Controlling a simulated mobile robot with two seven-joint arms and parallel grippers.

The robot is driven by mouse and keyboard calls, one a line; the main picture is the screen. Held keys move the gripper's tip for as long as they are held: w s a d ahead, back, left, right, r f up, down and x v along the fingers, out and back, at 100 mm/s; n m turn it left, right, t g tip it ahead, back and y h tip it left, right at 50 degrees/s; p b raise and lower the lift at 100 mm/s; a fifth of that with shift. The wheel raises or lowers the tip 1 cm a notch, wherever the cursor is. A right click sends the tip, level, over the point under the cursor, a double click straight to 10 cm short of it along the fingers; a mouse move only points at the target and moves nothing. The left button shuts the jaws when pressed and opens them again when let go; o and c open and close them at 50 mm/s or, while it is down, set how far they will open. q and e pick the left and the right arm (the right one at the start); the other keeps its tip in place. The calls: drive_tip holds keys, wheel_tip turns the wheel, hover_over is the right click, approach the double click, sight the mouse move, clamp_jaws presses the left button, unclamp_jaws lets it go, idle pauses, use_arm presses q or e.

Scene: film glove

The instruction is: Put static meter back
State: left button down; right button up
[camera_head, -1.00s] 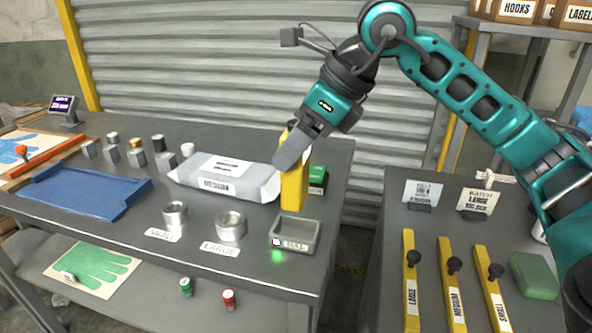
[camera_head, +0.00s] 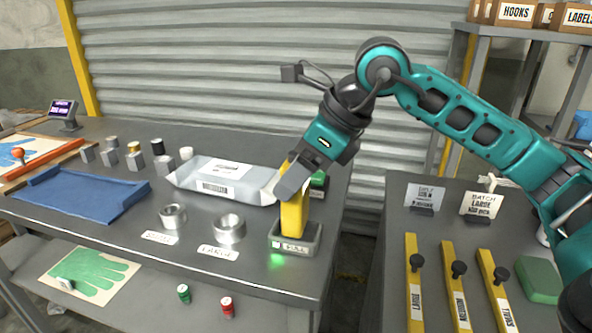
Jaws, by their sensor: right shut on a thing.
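The static meter is a yellow upright block (camera_head: 293,215) on the right part of the left table. Its lower end stands in the small grey cradle (camera_head: 312,243), which has a label and a green glow at its front. My right gripper (camera_head: 290,188) comes down from the upper right and is shut on the upper part of the meter. The fingers hide part of the meter's top. My left gripper is out of view.
A wrapped white package (camera_head: 225,183) lies just left of the meter, and a green box (camera_head: 319,184) stands behind it. Two metal rings, small (camera_head: 173,217) and large (camera_head: 229,229), sit to the left. A blue tray (camera_head: 80,192) is farther left. A gap separates the right table.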

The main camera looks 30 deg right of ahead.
drive_tip(key=o, duration=1.5)
use_arm(q)
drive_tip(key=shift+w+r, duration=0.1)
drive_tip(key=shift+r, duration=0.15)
drive_tip(key=p, duration=0.1)
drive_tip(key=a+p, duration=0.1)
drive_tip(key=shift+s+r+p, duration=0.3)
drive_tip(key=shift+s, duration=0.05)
use_arm(e)
drive_tip(key=v, duration=1.3)
drive_tip(key=shift+w+a+r, duration=0.1)
drive_tip(key=shift+w+r, duration=0.1)
